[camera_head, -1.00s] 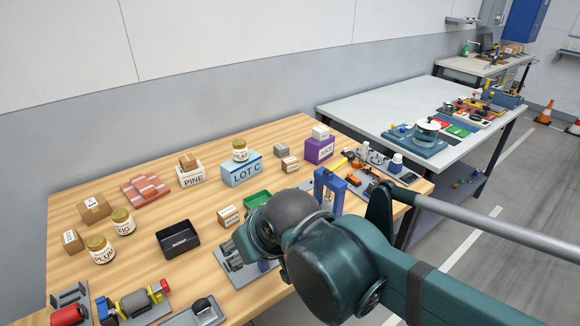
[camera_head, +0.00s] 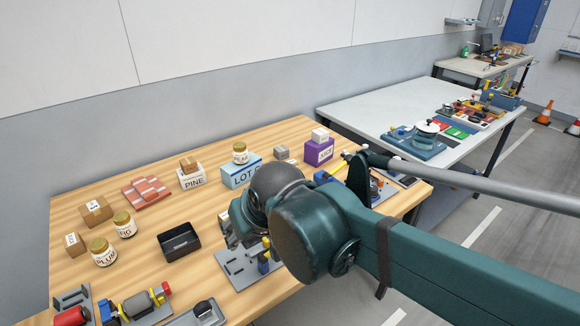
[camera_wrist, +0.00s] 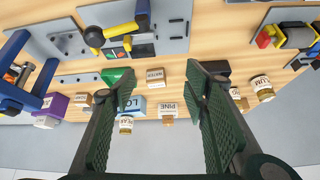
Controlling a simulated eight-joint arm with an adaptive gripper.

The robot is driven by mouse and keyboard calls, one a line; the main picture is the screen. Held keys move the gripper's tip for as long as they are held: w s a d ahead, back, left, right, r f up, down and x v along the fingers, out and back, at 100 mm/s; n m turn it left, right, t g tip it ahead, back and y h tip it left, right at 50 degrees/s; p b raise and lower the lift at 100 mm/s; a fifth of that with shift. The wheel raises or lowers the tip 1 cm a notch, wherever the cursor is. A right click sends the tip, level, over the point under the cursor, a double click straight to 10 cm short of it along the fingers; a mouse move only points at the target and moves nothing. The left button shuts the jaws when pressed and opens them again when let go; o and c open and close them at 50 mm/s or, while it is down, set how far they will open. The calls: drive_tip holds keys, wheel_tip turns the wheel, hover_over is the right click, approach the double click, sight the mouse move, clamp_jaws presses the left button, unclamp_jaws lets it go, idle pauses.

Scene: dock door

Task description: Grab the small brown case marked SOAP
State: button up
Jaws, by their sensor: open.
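Several small brown boxes stand on the wooden table, and I cannot read SOAP for certain on any of them. One labelled brown box (camera_wrist: 155,76) shows between my fingertips in the wrist view, apart from them; in the head view my arm mostly hides it. Another small brown box (camera_wrist: 85,100) is left of my fingers in the wrist view. Others are the box at the table's left (camera_head: 73,244), the larger labelled one (camera_head: 96,210) and one on top of the PINE box (camera_head: 188,164). My gripper (camera_wrist: 160,82) is open and empty above the table.
A black bin (camera_head: 178,241) sits left of my gripper. A grey fixture plate (camera_head: 238,268) lies in front. Bare wood lies around the bin.

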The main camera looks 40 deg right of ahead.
drive_tip(key=w+d+r+m+g+h+p, duration=0.1)
drive_tip(key=w+d+r+m+p, duration=0.4)
drive_tip(key=w, duration=0.4)
drive_tip(key=m+g+h+p, duration=0.3)
drive_tip(key=m+g+p, duration=0.3)
drive_tip(key=m+p, duration=0.6)
hover_over(290, 162)
drive_tip(key=a, duration=0.3)
drive_tip(key=shift+m, duration=0.3)
wheel_tip(290, 162, down, 11)
drive_tip(key=shift+w+b, duration=0.15)
drive_tip(key=shift+b, duration=0.3)
drive_tip(key=shift+x, duration=1.3)
drive_tip(key=shift+d+f, duration=0.1)
drive_tip(key=shift+f, duration=0.05)
